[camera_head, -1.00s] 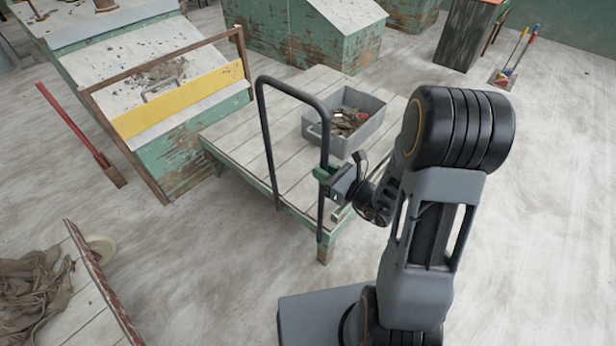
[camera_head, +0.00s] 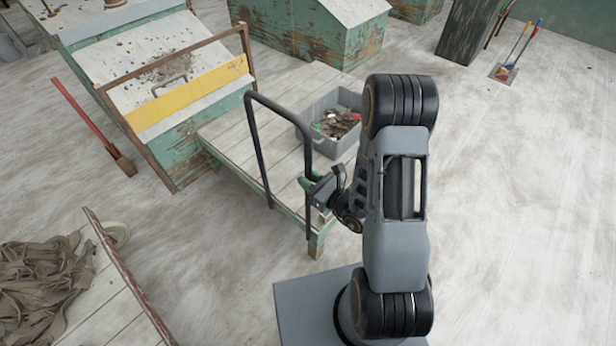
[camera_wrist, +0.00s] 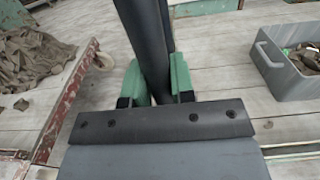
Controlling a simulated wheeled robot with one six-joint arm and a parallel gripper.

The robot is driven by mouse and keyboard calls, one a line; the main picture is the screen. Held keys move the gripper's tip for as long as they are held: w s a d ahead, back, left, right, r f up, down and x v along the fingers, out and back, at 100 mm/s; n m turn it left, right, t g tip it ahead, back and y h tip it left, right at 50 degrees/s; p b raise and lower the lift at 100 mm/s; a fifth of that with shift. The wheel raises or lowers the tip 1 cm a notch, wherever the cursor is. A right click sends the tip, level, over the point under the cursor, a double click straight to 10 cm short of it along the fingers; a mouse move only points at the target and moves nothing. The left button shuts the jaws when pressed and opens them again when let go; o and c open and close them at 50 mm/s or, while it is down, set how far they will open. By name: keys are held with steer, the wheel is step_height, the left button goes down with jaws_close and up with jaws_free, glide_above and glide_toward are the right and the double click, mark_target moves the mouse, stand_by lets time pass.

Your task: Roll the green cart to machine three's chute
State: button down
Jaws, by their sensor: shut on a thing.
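The green cart (camera_head: 238,138) has a pale plank deck and a green frame, and stands beside the green machine with the yellow-banded chute (camera_head: 190,92). I cannot read a number on that machine. The cart's dark push handle (camera_head: 262,150) rises at its near end. My gripper (camera_head: 308,184) is shut on the right upright of the handle. In the wrist view, the green fingers of my gripper (camera_wrist: 158,82) sit on both sides of the dark handle bar (camera_wrist: 146,40). A grey bin (camera_head: 338,140) with clay scraps lies on the deck, partly behind my arm.
A second cart (camera_head: 120,290) with brown cloth stands at the lower left. More green machines (camera_head: 310,30) stand at the back, with a dark bin (camera_head: 470,28) and broom. The floor at right (camera_head: 530,200) is clear.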

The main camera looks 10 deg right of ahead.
steer(key=shift+w+d, duration=0.1)
steer(key=shift+d, duration=0.05)
steer(key=shift+r+p, duration=0.15)
steer(key=shift+p, duration=0.15)
steer(key=s+a+p, duration=0.4)
steer(key=a+p, duration=0.2)
steer(key=shift+s+a, duration=0.3)
steer(key=shift+a, duration=0.05)
steer(key=shift+s+a, duration=0.1)
stand_by(0.4)
